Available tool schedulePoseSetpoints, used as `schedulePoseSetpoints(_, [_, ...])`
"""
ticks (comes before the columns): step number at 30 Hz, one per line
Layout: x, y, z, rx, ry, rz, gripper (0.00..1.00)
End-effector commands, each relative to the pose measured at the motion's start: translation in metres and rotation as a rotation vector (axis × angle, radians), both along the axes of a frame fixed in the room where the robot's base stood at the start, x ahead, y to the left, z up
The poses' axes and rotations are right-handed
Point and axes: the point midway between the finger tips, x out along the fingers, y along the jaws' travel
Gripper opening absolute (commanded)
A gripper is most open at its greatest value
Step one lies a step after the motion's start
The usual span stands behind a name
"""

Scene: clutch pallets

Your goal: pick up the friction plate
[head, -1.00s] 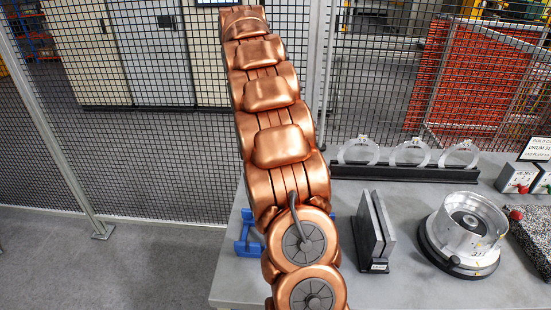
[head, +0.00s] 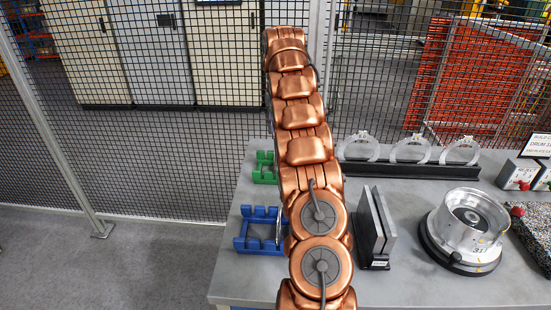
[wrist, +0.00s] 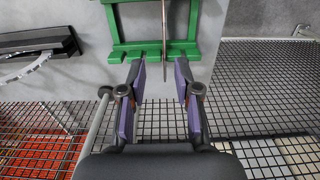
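A thin plate (wrist: 164,28) stands edge-on in the green rack (wrist: 120,53) in the wrist view; it looks like a friction plate, but its face is not visible. My gripper (wrist: 158,75) is open and empty, with purple-padded fingers on either side of the plate's line. The plate's near end reaches about level with the fingertips; I cannot tell whether it lies between them. In the head view the green rack (head: 264,168) shows left of my arm, which hides my gripper and the rest of the rack.
A blue rack (head: 258,243) holding a thin edge-on piece is nearer on the grey table (head: 330,295). Right of my arm are a black stand with grey plates (head: 375,225), a metal drum (head: 468,225) and a black rail (head: 410,172) with clear rings. Mesh fencing (head: 170,170) stands behind.

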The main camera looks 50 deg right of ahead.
Motion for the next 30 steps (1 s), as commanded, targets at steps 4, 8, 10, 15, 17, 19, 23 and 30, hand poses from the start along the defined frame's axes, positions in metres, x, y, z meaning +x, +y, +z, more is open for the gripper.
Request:
schedulePoseSetpoints(4, [-0.001, -0.001, -0.006, 0.000, 0.000, -0.001, 0.32])
schedulePoseSetpoints(8, [-0.001, 0.000, -0.008, -0.001, 0.001, -0.001, 0.32])
schedulePoseSetpoints(10, [0.000, 0.000, -0.012, -0.001, 0.000, -0.002, 0.32])
schedulePoseSetpoints(15, [0.000, 0.001, -0.022, 0.000, 0.001, -0.001, 0.32])
schedulePoseSetpoints(17, [0.000, 0.002, -0.024, 0.000, 0.003, -0.002, 0.32])
schedulePoseSetpoints(19, [0.000, 0.002, -0.029, 0.001, 0.003, -0.003, 0.32])
schedulePoseSetpoints(23, [0.001, 0.004, -0.040, 0.002, 0.005, -0.002, 0.32])
schedulePoseSetpoints(30, [0.001, 0.004, -0.055, 0.000, 0.002, -0.002, 0.32])
